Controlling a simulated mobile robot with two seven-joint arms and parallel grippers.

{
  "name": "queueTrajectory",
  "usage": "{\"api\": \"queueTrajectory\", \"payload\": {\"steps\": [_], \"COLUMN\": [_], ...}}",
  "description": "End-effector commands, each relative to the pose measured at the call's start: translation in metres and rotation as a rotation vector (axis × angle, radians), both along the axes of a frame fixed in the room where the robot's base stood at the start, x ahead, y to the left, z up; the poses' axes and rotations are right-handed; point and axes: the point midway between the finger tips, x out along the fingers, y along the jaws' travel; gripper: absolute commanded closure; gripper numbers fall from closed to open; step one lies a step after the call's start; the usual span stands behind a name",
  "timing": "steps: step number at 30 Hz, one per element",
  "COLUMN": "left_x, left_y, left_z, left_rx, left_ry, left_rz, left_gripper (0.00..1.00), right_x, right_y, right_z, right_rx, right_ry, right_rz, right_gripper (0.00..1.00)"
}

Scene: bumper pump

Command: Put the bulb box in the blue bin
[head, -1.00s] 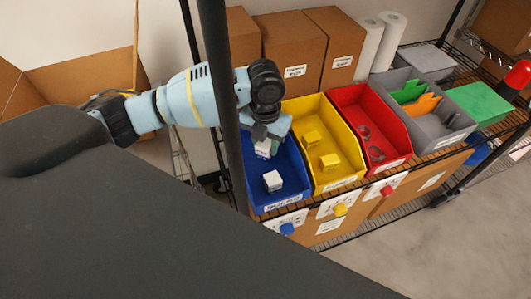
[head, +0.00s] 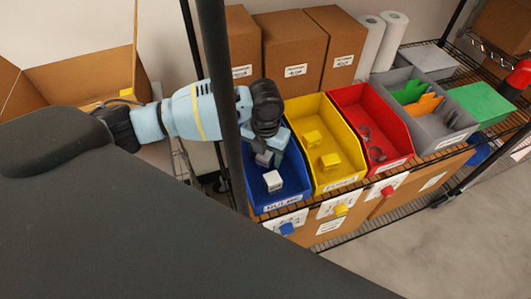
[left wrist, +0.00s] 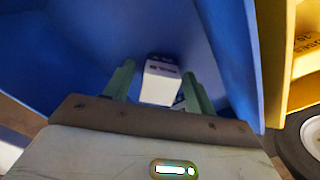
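The blue bin (head: 286,196) stands on the wire shelf, left of the yellow bin. A small white box (head: 272,181) lies on its floor near the front. My left gripper (head: 269,157) points down into the back part of the blue bin. In the left wrist view its two green fingers (left wrist: 158,82) stand apart, and a white bulb box (left wrist: 160,82) with a dark end shows between them with narrow gaps at the sides. Part of another pale thing shows behind the right finger. The blue wall (left wrist: 235,60) surrounds them. My right gripper is not in view.
A yellow bin (head: 341,180) with yellow boxes, a red bin (head: 399,152) and a grey bin (head: 452,135) stand in a row to the right. Cardboard boxes (head: 290,50) are behind. A dark shelf post (head: 222,100) stands close to my left arm.

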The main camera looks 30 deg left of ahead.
Motion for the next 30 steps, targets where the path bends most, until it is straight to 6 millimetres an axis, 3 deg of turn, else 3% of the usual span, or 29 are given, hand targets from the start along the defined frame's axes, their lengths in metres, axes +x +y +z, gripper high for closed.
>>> {"api": "queueTrajectory", "payload": {"steps": [10,24,30], "left_x": [0.001,0.0,0.0], "left_y": [0.0,0.0,0.0], "left_z": [0.012,0.099,0.119], "left_rx": [0.0,0.0,-0.001], "left_ry": [-0.003,-0.004,-0.001], "left_rz": [-0.001,-0.001,0.0], "left_gripper": [0.44,0.44,0.44], "right_x": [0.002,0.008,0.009], "right_y": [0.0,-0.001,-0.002], "right_z": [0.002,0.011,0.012], "right_rx": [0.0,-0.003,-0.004], "right_ry": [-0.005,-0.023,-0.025], "right_rz": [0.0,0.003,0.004], "right_gripper": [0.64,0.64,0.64]}}
